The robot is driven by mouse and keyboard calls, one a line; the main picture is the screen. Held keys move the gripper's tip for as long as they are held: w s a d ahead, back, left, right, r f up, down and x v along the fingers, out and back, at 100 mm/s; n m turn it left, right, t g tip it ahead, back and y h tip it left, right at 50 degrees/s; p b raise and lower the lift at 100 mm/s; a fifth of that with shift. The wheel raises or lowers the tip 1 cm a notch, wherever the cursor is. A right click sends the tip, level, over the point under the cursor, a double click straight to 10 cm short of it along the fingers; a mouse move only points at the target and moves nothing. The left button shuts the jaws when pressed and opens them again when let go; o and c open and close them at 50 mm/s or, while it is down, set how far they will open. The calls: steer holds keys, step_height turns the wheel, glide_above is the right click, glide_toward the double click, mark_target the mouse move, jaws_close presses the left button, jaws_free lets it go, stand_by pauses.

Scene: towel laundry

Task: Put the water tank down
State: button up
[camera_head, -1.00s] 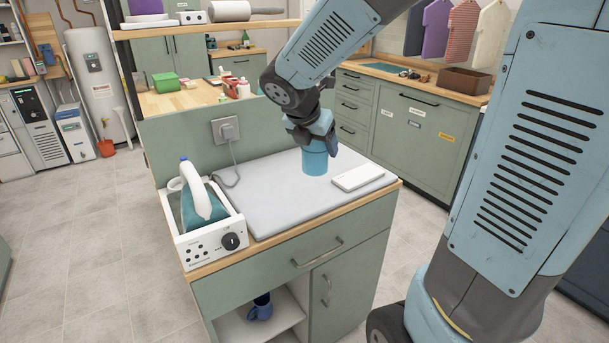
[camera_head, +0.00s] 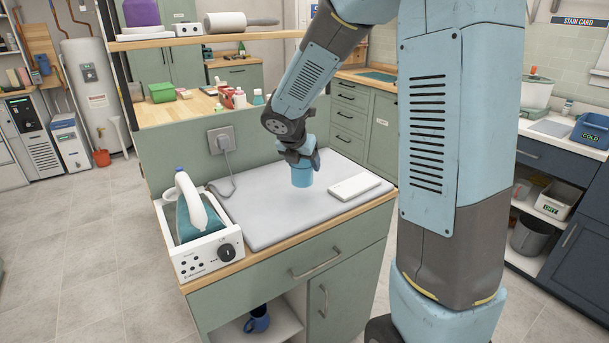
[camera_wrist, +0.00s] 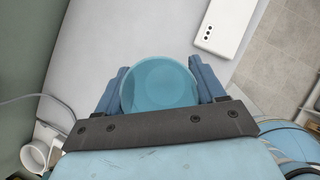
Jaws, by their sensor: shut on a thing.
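The water tank looks like a translucent blue round cup (camera_head: 302,174). In the wrist view the tank (camera_wrist: 160,84) sits between the two fingers of my gripper (camera_wrist: 160,90), which is shut on it. In the head view my gripper (camera_head: 301,160) holds it upright from above, over the grey ironing pad (camera_head: 262,208) on the counter. I cannot tell whether its base touches the pad. The steam iron (camera_head: 190,205) stands in its white station (camera_head: 205,257) at the counter's left end.
A white phone-like slab (camera_head: 354,186) lies on the pad to the right of the tank. A cord runs from the wall socket (camera_head: 221,140) toward the iron. The front left part of the pad is clear. A blue jug (camera_head: 257,321) stands on the shelf below.

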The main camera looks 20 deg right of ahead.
mark_target(304, 174)
steer(key=shift+w+a+x, duration=0.1)
steer(key=shift+x, duration=0.55)
steer(key=shift+w+a+x, duration=0.1)
steer(key=shift+x, duration=0.6)
steer(key=shift+f, duration=1.5)
steer(key=o, duration=1.1)
steer(key=shift+o, duration=0.2)
